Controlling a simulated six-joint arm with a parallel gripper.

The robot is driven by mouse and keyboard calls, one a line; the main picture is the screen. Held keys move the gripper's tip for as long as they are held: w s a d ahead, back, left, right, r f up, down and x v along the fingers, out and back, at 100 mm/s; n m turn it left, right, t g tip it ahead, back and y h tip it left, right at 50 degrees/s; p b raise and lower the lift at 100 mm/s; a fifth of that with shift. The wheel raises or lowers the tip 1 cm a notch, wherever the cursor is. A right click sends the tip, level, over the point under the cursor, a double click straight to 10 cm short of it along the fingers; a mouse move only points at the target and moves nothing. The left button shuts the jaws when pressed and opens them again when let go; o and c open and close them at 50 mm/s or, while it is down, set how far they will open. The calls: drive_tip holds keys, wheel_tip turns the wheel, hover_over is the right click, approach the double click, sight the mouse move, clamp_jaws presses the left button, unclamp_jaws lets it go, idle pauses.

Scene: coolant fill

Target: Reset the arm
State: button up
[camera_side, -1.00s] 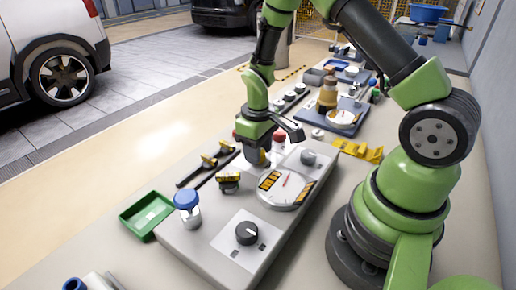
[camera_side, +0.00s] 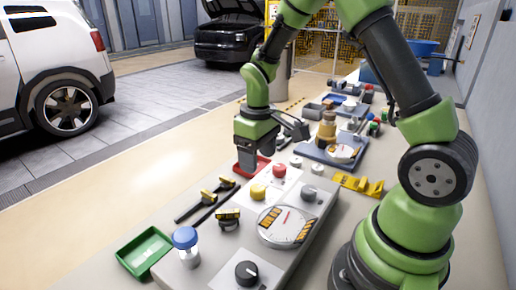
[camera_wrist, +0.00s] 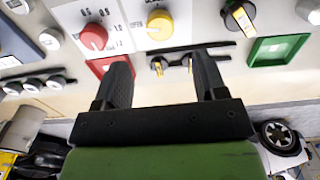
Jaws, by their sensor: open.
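My gripper (camera_side: 248,160) hangs above the back left edge of the grey control panel (camera_side: 215,262) in the side view, pointing down. In the wrist view my gripper (camera_wrist: 163,72) shows two dark fingers spread apart with nothing between them. The panel carries a yellow knob (camera_side: 257,192), a red knob (camera_side: 279,170), a round gauge (camera_side: 287,225), grey and black dials, and a blue-capped part (camera_side: 185,238). The yellow knob (camera_wrist: 160,24) and red knob (camera_wrist: 94,37) also show in the wrist view, apart from the fingers.
A green tray (camera_side: 145,252) lies left of the panel, with black-and-yellow tools (camera_side: 208,198) near it. A red tray (camera_side: 240,169) lies behind the tools, partly hidden by my gripper. A second panel (camera_side: 325,152) stands farther back.

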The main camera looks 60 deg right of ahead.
drive_tip(key=shift+r, duration=0.95)
drive_tip(key=s+a+r+m+t+y, duration=0.2)
drive_tip(key=s+a+r+m+t, duration=0.2)
drive_tip(key=s+r, duration=1.1)
drive_tip(key=a+t, duration=0.3)
drive_tip(key=a, duration=0.1)
drive_tip(key=shift+a+r, duration=0.15)
drive_tip(key=shift+r, duration=0.25)
